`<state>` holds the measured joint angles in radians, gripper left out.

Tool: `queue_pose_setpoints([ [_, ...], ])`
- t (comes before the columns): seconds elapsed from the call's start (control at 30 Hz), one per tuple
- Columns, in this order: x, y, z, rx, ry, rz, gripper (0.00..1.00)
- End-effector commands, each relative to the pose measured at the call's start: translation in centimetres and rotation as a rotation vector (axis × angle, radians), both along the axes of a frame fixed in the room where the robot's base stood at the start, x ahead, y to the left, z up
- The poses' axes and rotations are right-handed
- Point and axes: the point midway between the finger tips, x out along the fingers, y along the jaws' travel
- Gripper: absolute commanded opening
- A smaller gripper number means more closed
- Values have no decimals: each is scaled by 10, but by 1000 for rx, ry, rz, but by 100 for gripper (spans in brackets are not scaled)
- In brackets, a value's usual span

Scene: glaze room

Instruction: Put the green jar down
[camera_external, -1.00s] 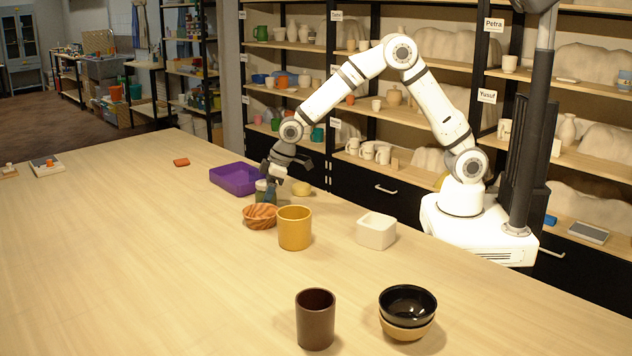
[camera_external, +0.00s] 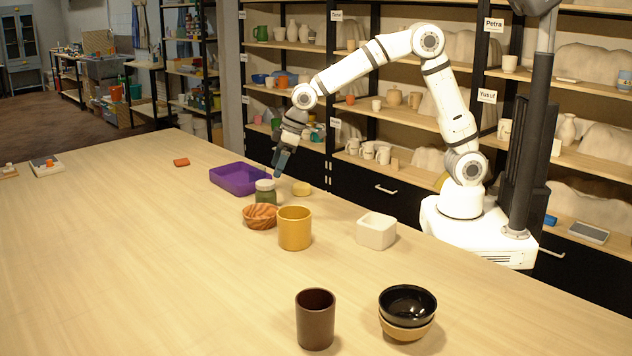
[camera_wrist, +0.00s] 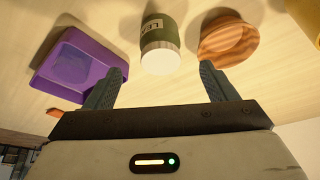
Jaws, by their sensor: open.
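The green jar (camera_external: 265,192) with a pale lid stands upright on the wooden table, between the purple tray and the wood-grained bowl. In the wrist view the green jar (camera_wrist: 160,45) shows its lid and a partly readable label. My gripper (camera_external: 279,170) is above and a little behind the jar, clear of it. In the wrist view my gripper (camera_wrist: 161,82) has its two fingers wide apart with nothing between them.
A purple tray (camera_external: 238,179) is left of the jar; the wood-grained bowl (camera_external: 260,217) and a yellow pot (camera_external: 294,228) are in front. The table's left side is mostly clear.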

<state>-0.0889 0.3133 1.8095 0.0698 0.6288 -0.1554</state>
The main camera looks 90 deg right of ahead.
Motion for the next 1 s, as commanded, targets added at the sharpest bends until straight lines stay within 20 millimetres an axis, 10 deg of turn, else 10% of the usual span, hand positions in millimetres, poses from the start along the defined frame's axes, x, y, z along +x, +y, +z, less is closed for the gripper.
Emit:
queue_pose_setpoints([
  [0.33,-38,-10,35,-1,9,-17,79],
  [0.8,-268,-54,52,-10,104,-157,79],
  [1.0,-320,-60,38,-15,129,-192,79],
])
